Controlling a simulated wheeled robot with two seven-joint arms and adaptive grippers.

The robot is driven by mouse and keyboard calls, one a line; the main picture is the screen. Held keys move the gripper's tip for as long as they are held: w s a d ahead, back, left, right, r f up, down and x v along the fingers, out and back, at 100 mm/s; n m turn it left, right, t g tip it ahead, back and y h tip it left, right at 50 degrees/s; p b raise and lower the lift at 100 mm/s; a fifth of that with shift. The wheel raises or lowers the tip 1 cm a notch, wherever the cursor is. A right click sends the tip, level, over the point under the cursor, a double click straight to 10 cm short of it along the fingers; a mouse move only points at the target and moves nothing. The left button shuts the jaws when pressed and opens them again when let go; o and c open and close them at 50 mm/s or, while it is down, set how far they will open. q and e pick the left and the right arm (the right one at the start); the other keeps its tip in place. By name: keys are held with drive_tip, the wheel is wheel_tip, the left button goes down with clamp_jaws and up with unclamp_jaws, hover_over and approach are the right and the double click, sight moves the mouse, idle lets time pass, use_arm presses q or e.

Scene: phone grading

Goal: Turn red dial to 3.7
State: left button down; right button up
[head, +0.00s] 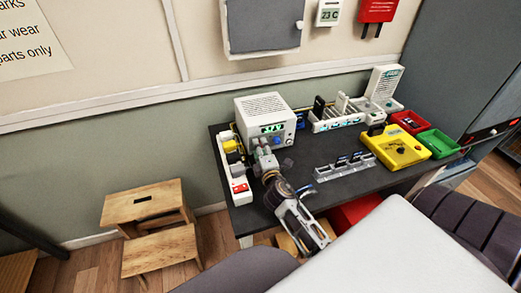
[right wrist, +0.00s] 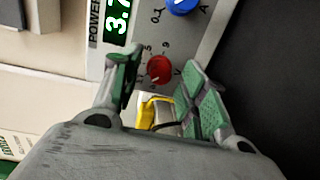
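The white power supply (head: 262,105) stands at the back left of the dark table. In the right wrist view the red dial (right wrist: 159,68), marked V, is on its panel, beside a blue dial (right wrist: 183,5) marked A. The green display (right wrist: 117,22) starts with 3.7; its end is cut off. My right gripper (head: 266,147) is close to the panel and hides the red dial in the head view. In the right wrist view its fingers (right wrist: 160,76) are apart, one on each side of the red dial, with visible gaps. My left gripper is not in view.
A power strip (head: 239,190) with a red switch lies along the table's left edge. A grey rack (head: 340,169), a yellow tester (head: 396,150), and red and green bins (head: 438,143) are to the right. A wooden step stool (head: 150,215) stands left of the table.

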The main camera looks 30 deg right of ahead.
drive_tip(key=shift+s+a, duration=0.15)
drive_tip(key=shift+s, duration=0.35)
drive_tip(key=shift+v, duration=3.25)
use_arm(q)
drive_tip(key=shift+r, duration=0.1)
use_arm(e)
drive_tip(key=shift+r, duration=0.1)
use_arm(q)
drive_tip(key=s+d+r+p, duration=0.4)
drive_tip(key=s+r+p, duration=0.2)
drive_tip(key=p, duration=0.3)
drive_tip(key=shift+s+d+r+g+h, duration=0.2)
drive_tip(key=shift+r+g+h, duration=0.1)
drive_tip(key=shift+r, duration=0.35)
use_arm(e)
wheel_tip(320, 180, up, 9)
